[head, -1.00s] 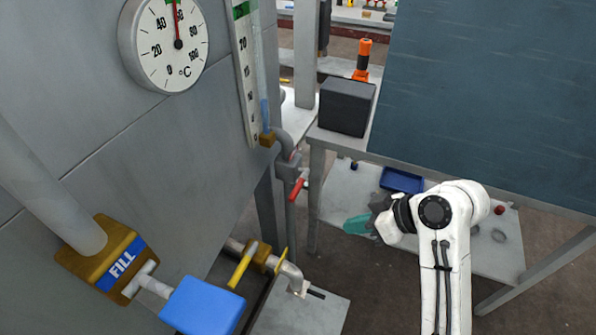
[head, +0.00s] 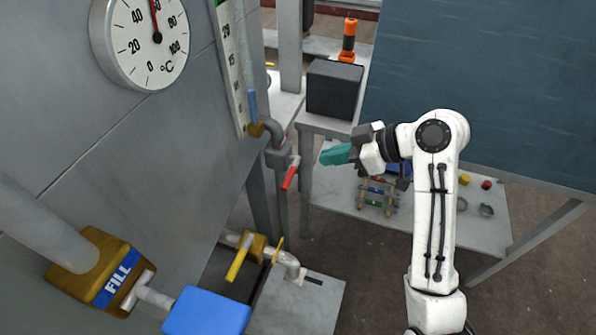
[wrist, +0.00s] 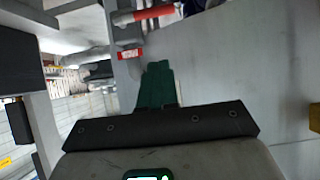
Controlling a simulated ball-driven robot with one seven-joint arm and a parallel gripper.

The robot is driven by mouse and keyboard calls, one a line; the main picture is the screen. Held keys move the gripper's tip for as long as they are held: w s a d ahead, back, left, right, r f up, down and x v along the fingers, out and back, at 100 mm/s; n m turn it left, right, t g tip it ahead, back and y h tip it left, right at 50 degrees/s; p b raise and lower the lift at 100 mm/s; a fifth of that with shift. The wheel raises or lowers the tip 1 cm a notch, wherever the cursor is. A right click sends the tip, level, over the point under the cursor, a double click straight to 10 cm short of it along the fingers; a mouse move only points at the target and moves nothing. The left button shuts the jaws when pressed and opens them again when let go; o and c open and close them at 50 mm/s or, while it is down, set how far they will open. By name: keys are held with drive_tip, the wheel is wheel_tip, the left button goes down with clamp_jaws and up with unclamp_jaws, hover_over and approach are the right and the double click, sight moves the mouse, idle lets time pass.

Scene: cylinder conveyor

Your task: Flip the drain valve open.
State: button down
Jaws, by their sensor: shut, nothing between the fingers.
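A valve with a yellow lever (head: 238,263) sits on the low outlet pipe (head: 290,262) in the head view, its lever tilted down toward the left. A second valve with a red lever (head: 289,175) hangs on the grey upright pipe (head: 281,205) above it. The red lever also shows at the top of the wrist view (wrist: 153,14). I see no readable drain label on either one. My gripper (head: 328,155) has teal fingers, shut and empty, right of the red lever and apart from it. The fingers (wrist: 157,80) point ahead in the wrist view.
The grey tank wall fills the left, with a dial, a level gauge (head: 232,65) and a blue-handled FILL valve (head: 205,312). A dark box (head: 334,88) stands on a bench behind my gripper. A low shelf (head: 460,225) holds small parts.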

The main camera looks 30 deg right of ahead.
sight(291, 174)
drive_tip(key=w+a+f+p, duration=0.1)
drive_tip(key=w+a+f, duration=0.4)
drive_tip(key=f, duration=0.3)
drive_tip(key=shift+a+f, duration=0.15)
drive_tip(key=shift+f, duration=0.1)
drive_tip(key=shift+f, duration=0.1)
